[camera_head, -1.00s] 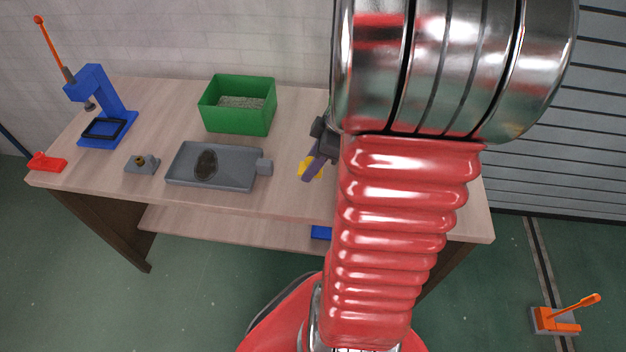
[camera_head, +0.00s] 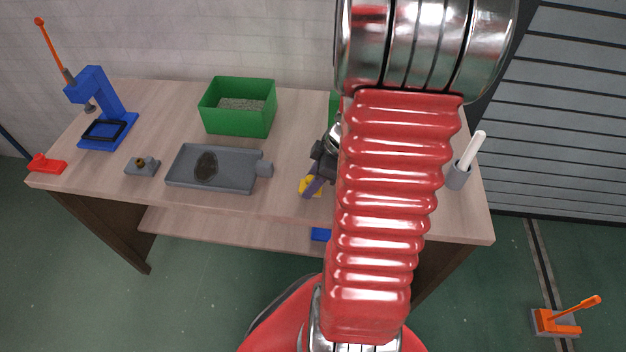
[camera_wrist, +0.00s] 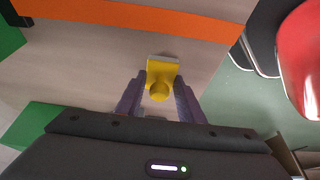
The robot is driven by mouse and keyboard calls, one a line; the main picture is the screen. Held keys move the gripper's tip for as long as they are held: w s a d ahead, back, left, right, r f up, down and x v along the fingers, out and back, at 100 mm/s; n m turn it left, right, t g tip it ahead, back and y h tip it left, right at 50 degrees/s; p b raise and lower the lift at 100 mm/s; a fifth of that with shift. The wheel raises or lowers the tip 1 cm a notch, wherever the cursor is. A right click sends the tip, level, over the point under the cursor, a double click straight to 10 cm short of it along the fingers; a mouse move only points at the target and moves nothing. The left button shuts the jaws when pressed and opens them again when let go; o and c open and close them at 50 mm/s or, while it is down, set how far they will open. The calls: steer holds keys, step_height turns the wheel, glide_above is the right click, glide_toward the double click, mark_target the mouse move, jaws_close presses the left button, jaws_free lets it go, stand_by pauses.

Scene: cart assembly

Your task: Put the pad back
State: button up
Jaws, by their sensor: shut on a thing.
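The pad (camera_wrist: 162,76) is a yellow block with a round yellow knob and a pale grey edge. In the wrist view it sits between the two purple-grey fingers of my gripper (camera_wrist: 160,84), which is shut on it. In the head view the pad (camera_head: 305,184) shows as a small yellow patch beside my gripper (camera_head: 313,187), near the front edge of the table, right of the grey tray. My arm hides part of the gripper there. I cannot tell whether the pad touches the tabletop.
The table (camera_head: 290,150) holds a grey tray (camera_head: 235,178) with a dark patch, a green bin (camera_head: 237,118), a blue press (camera_head: 100,110) and a small grey block (camera_head: 142,166). A grey cup (camera_head: 459,176) with a white stick stands at the right. An orange stripe (camera_wrist: 140,18) crosses the wrist view.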

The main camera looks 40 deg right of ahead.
steer(key=o, duration=1)
steer(key=shift+f, duration=0.1)
steer(key=v, duration=1.2)
steer(key=shift+s, duration=0.1)
